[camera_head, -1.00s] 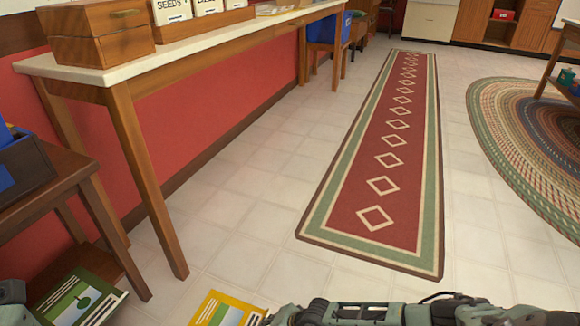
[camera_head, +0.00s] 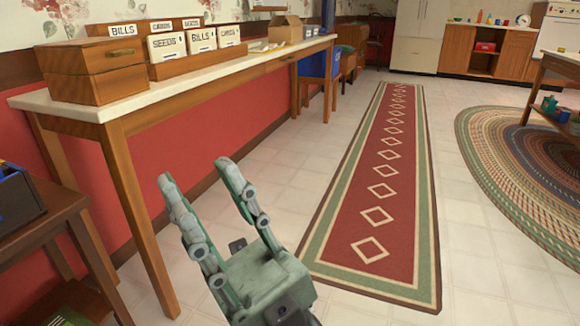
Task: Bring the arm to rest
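My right gripper (camera_head: 203,182) shows low in the centre of the head view, pointing up and slightly left. Its two green-grey fingers are spread apart with nothing between them. My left gripper is not in the picture.
A long table (camera_head: 205,71) with a wooden box (camera_head: 92,70) and labelled card boxes (camera_head: 166,46) runs along the left wall. A small dark table (camera_head: 38,225) stands at lower left. A red runner rug (camera_head: 372,217) and a round braided rug (camera_head: 530,165) lie on open floor.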

